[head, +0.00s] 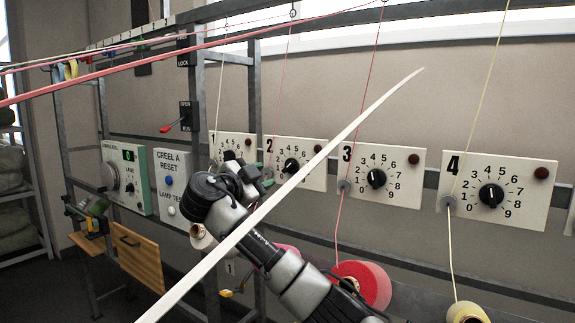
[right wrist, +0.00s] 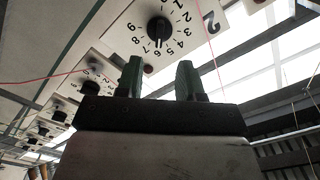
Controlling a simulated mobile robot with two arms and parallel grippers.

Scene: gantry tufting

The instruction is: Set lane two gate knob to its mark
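The lane two panel (head: 312,176) is a white plate with a printed 2, a dial of digits and a black gate knob (head: 291,165). In the right wrist view the knob (right wrist: 160,30) appears beyond the fingertips, with its pale pointer line toward the 6 and 7 side; I cannot read it exactly. No separate target mark can be made out. My right gripper (head: 266,180) is just in front of the panel's lower left. In the right wrist view its green fingers (right wrist: 159,72) stand apart with nothing between them. My left gripper is not in view.
Similar panels for lane three (head: 379,196) and lane four (head: 527,210) stand to the right. A pale strand (head: 300,178) crosses diagonally in front of my right arm. A red spool (head: 372,283) sits below. A red-tipped lever (head: 167,128) and Creel A reset box (head: 172,161) are left.

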